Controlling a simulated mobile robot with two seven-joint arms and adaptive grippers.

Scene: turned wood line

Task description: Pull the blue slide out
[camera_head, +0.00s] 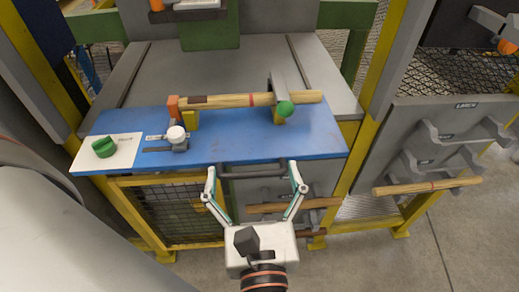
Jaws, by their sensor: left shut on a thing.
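The blue slide (235,148) is a flat blue board in front of the grey machine bed, with a dark bar handle (253,173) along its front edge. My left gripper (252,171) reaches up from the bottom of the picture. On the slide, a turned wood rod (235,100) with a red band lies across an orange-and-yellow support at the left and a grey holder with a green knob (285,108) at the right. My right gripper is not in view.
A white plate with a green knob (104,147) sits at the slide's left end, and a small clamp with a white knob (176,135) is near it. Another rod (427,187) rests on brackets at the right. Yellow frame posts (372,105) flank the bed.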

